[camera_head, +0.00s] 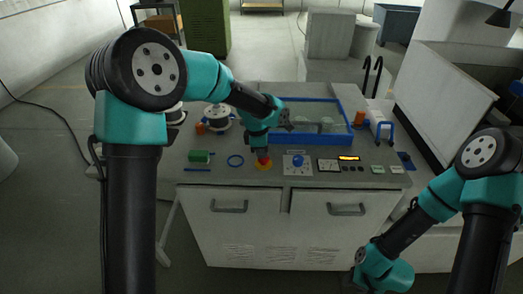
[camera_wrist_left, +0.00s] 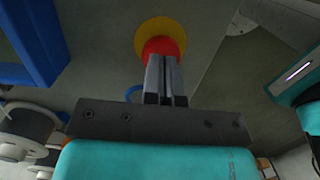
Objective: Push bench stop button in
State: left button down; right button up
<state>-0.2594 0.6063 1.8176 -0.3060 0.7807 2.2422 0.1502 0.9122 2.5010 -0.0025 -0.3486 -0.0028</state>
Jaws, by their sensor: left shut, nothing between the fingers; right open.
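The bench stop button is a red cap (camera_head: 263,161) on a round yellow base (camera_head: 263,167), near the front edge of the bench top. In the left wrist view the red cap (camera_wrist_left: 165,46) and yellow base (camera_wrist_left: 153,28) show just beyond my fingertips. My left gripper (camera_head: 262,152) points down right at the cap, shut and empty. In the wrist view its closed fingers (camera_wrist_left: 164,62) overlap the near side of the cap; I cannot tell whether they touch it or how far in it sits. My right gripper (camera_head: 350,280) is low at the front, open, away from the bench.
A blue knob (camera_head: 298,160) on a white plate stands just right of the button. A blue ring (camera_head: 236,161) and green block (camera_head: 199,156) lie to its left. A panel with a lit display (camera_head: 349,158) is further right.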

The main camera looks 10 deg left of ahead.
pick_arm(q)
jog(key=shift+s+f, duration=0.15)
jog(key=shift+f, duration=0.5)
notch_tip(320, 180, up, 15)
jog(key=a, duration=0.1)
jog(key=shift+a, duration=0.4)
